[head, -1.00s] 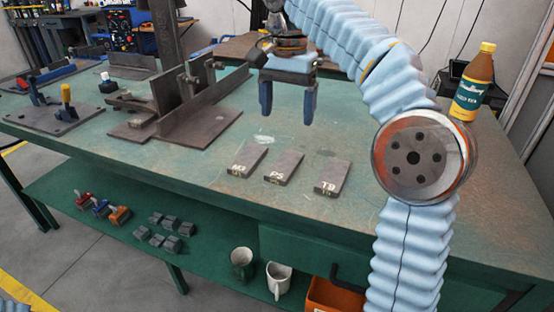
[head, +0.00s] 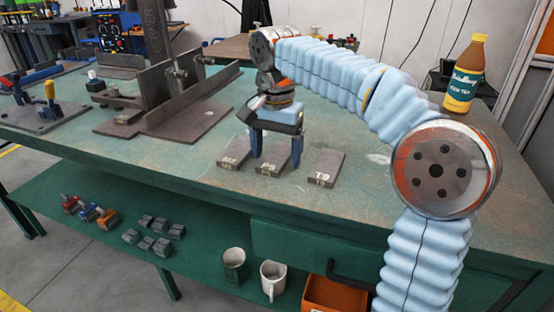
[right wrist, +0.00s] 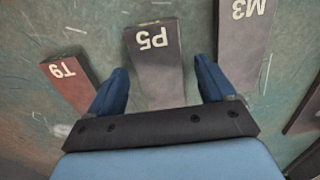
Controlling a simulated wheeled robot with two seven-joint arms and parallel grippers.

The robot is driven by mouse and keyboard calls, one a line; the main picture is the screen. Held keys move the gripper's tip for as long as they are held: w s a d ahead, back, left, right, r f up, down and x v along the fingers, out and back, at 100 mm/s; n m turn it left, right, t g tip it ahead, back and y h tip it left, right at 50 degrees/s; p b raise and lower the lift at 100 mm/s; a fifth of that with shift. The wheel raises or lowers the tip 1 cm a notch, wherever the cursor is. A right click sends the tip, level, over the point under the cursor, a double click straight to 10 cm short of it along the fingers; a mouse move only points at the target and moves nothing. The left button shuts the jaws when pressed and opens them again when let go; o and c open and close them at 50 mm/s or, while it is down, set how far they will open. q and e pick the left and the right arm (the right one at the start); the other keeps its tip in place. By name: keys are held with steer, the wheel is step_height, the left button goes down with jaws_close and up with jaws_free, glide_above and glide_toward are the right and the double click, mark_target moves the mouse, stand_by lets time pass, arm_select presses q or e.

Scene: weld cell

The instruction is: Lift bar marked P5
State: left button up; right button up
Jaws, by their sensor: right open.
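The bar marked P5 (head: 271,163) is a flat dark grey block lying on the green bench between two similar bars. My right gripper (head: 276,158) points down over it, open, with one blue finger at each side of the bar. In the right wrist view, the P5 bar (right wrist: 155,62) lies between the two open fingers (right wrist: 160,75), with a gap on each side. Whether the fingertips are at bar height I cannot tell. My left gripper is not in view.
Bar M3 (head: 233,157) lies close left of P5, bar T9 (head: 325,168) close right. A dark steel angle fixture (head: 190,105) stands further left. A tea bottle (head: 464,75) is at the back right. Mugs (head: 272,280) and small blocks sit on the lower shelf.

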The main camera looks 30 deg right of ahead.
steer(key=c, duration=1.1)
steer(key=shift+r, duration=0.1)
